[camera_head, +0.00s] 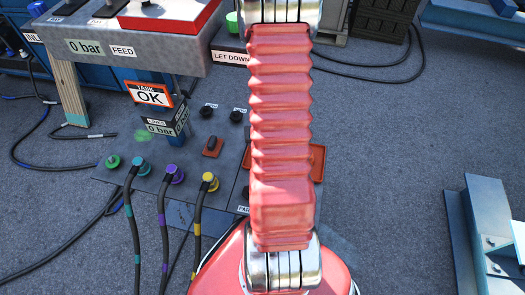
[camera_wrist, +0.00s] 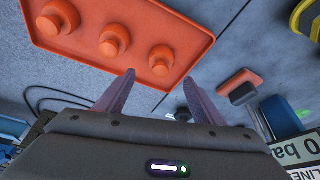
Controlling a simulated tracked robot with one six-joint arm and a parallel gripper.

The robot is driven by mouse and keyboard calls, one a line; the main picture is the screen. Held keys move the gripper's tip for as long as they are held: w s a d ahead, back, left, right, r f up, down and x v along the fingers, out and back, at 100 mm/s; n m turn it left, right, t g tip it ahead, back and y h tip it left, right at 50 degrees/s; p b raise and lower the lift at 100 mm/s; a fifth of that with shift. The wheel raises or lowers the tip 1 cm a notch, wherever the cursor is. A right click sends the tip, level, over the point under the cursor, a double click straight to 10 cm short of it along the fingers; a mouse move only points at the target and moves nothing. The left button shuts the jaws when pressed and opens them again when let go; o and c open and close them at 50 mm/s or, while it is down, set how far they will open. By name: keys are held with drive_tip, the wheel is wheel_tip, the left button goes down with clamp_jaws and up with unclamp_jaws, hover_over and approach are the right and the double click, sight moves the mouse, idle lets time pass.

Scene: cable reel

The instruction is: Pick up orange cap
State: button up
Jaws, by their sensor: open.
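In the wrist view three orange caps stand in a row on an orange tray (camera_wrist: 190,50): one at the upper left (camera_wrist: 57,17), one in the middle (camera_wrist: 114,40) and one on the right (camera_wrist: 162,60). My gripper (camera_wrist: 159,77) is open and empty. Its two fingers point toward the tray's lower right end, and the right cap is nearest the fingertips. I cannot tell how far above the tray they are. In the head view my arm hides the gripper and the caps; only a sliver of the tray (camera_head: 318,160) shows.
A grey panel carries teal (camera_head: 143,165), purple (camera_head: 175,174) and yellow (camera_head: 209,181) cable plugs, and an orange-and-black switch (camera_head: 212,146). A post with an OK sign (camera_head: 151,95) stands behind them. A grey bench (camera_head: 120,50) is at the upper left.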

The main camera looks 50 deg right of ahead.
drive_tip(key=shift+f, duration=1.55)
drive_tip(key=shift+x, duration=1.15)
drive_tip(key=shift+c, duration=0.3)
drive_tip(key=c, duration=1.2)
drive_tip(key=shift+o, duration=0.2)
drive_tip(key=shift+r, duration=0.15)
drive_tip(key=shift+r, duration=4.85)
